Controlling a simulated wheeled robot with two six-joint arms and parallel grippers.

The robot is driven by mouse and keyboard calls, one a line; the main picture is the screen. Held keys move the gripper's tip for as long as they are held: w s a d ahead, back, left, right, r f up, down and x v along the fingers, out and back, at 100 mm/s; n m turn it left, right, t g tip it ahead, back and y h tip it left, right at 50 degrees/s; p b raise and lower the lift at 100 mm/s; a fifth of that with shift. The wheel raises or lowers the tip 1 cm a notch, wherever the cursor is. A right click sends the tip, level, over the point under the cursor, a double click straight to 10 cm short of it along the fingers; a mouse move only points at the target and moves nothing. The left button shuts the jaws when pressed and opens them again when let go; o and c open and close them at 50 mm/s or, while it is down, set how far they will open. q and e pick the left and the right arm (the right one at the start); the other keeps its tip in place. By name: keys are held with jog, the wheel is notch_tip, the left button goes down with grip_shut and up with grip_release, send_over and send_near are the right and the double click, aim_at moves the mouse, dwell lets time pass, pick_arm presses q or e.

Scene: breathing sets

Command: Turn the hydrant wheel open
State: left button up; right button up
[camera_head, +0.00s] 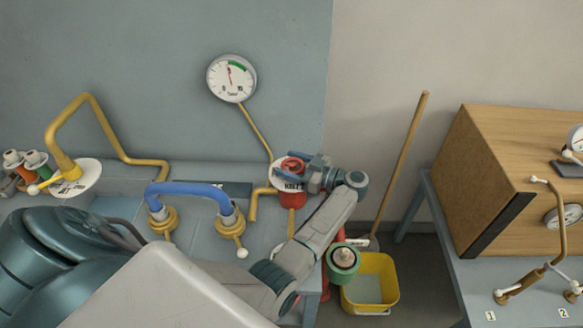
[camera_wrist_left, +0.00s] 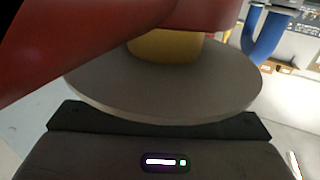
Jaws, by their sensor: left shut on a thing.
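The red hydrant wheel (camera_head: 292,165) stands at the right end of the yellow pipework, by a white round plate with dark lettering that I cannot read fully. My left gripper (camera_head: 304,174) reaches it from the right and is shut on it. The fingers hide part of the wheel. In the left wrist view a large red part of the wheel (camera_wrist_left: 70,42) fills the upper left, very close. A yellow stem (camera_wrist_left: 165,47) and a pale round disc (camera_wrist_left: 165,88) show beneath it. My right gripper is not in view.
A round gauge (camera_head: 231,78) hangs on the wall above. A blue hose (camera_head: 190,188) joins two yellow fittings to the left. A yellow bucket (camera_head: 386,282) and a wooden handle (camera_head: 402,160) stand right of my arm. A wooden box (camera_head: 510,170) sits on a table farther right.

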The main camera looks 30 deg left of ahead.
aim_at(304, 169)
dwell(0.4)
pick_arm(q)
jog(key=o, duration=1)
jog(key=d+b, duration=0.1)
jog(key=d, duration=0.2)
jog(key=w+d+b, duration=0.1)
jog(key=d+b, duration=0.1)
jog(key=d, duration=0.1)
jog(key=d+b, duration=0.2)
jog(key=d, duration=0.1)
jog(key=shift+w+d+f, duration=0.15)
jog(key=shift+w+d, duration=0.25)
jog(key=shift+d, duration=0.4)
